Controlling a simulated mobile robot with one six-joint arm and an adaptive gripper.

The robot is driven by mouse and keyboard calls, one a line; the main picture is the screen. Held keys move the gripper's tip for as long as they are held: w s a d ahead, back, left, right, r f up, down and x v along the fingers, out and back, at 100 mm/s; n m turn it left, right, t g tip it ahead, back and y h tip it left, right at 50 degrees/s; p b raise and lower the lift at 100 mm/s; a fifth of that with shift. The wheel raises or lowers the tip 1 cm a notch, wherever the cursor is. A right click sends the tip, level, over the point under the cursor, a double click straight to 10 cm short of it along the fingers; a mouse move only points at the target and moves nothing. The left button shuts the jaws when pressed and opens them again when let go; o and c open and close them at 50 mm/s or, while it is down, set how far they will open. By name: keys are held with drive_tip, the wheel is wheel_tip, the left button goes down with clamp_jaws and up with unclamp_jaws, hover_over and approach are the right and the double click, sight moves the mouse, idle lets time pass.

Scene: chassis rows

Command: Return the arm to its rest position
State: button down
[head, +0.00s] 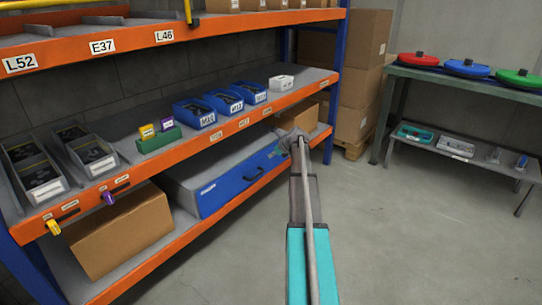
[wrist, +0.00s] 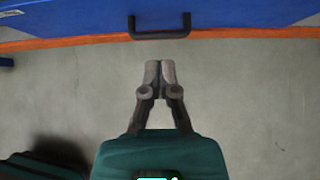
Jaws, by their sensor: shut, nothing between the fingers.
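My arm (head: 309,250) reaches forward from the bottom of the head view, beside the rack's right part. In the wrist view my gripper (wrist: 160,66) is shut and empty, its two fingertips together over bare floor. The fingertips point toward the black handle (wrist: 160,33) of a blue case and appear apart from it. In the head view the gripper itself is hard to make out behind the end of the arm.
The blue case (head: 240,180) lies on the rack's lower shelf, above the orange beam (head: 190,252). Blue bins (head: 194,113) stand on the middle shelf. A green workbench (head: 470,78) stands at the right. The floor (head: 420,230) between is clear.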

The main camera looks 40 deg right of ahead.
drive_tip(key=shift+a, duration=0.1)
idle(0.3)
drive_tip(key=s+a+f+n+g, duration=0.15)
drive_tip(key=a+n, duration=0.35)
drive_tip(key=a, duration=0.6)
drive_tip(key=s+a+f+n+g+y, duration=0.1)
drive_tip(key=s+a+n+g, duration=0.1)
drive_tip(key=a+n, duration=0.65)
drive_tip(key=s+a+f+n+g, duration=0.1)
drive_tip(key=s+a+n, duration=0.1)
drive_tip(key=a, duration=1.1)
drive_tip(key=s+a+f+n+g+h, duration=0.2)
drive_tip(key=s+a+n+g+h, duration=0.15)
drive_tip(key=s+a+n, duration=1.6)
wheel_tip(320, 180, up, 38)
drive_tip(key=a+m+p, duration=0.1)
drive_tip(key=a+p, duration=0.1)
drive_tip(key=p, duration=3.5)
drive_tip(key=shift+a+g+y+p, duration=0.3)
drive_tip(key=shift+g+y+p, duration=0.05)
drive_tip(key=shift+g, duration=0.05)
drive_tip(key=shift+f, duration=0.15)
